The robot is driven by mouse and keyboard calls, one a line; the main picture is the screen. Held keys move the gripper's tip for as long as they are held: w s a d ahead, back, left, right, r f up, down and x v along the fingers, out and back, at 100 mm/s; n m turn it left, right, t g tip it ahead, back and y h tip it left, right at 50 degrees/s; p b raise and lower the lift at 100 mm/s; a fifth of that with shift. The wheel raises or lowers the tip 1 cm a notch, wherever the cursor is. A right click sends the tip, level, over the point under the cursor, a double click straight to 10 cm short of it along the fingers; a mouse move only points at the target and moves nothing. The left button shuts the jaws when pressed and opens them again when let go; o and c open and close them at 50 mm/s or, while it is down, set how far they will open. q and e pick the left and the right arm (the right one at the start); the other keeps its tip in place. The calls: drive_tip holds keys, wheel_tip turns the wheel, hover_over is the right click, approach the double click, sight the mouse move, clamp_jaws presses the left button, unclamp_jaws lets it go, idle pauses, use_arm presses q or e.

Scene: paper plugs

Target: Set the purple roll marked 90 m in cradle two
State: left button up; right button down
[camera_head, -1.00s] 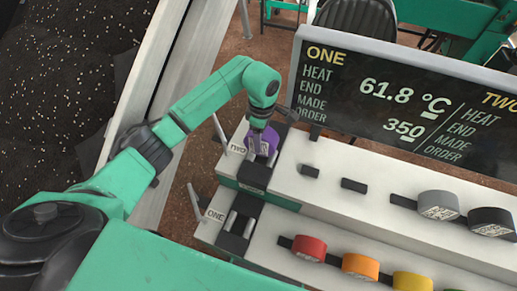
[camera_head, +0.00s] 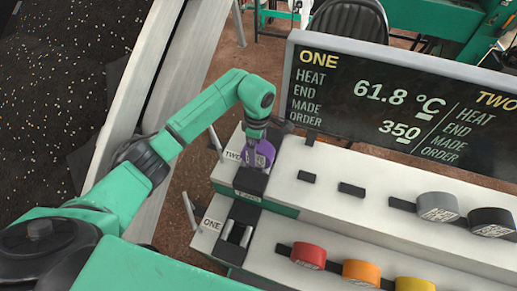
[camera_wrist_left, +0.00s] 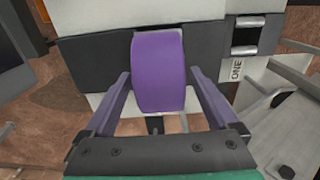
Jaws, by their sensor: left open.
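The purple roll (camera_head: 264,153) sits upright in cradle two (camera_head: 250,181), the dark block beside the TWO label at the left end of the upper shelf. My left gripper (camera_head: 256,154) is over it, pointing down. In the left wrist view the roll (camera_wrist_left: 158,75) stands between the two spread fingers of the gripper (camera_wrist_left: 160,80), with a gap at least on the right side. The 90 m marking cannot be read. My right gripper is not in view.
Cradle one (camera_head: 237,236) is empty, with two bare metal rollers. Red (camera_head: 308,255), orange (camera_head: 361,272) and yellow (camera_head: 414,284) rolls stand on the lower shelf. Grey (camera_head: 437,206) and black (camera_head: 491,221) rolls stand on the upper shelf. A display board (camera_head: 400,100) rises behind.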

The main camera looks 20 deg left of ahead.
sight(258, 151)
use_arm(q)
wheel_tip(258, 151, up, 7)
drive_tip(key=p, duration=0.3)
drive_tip(key=shift+s+f, duration=0.15)
drive_tip(key=shift+f, duration=0.2)
idle(0.8)
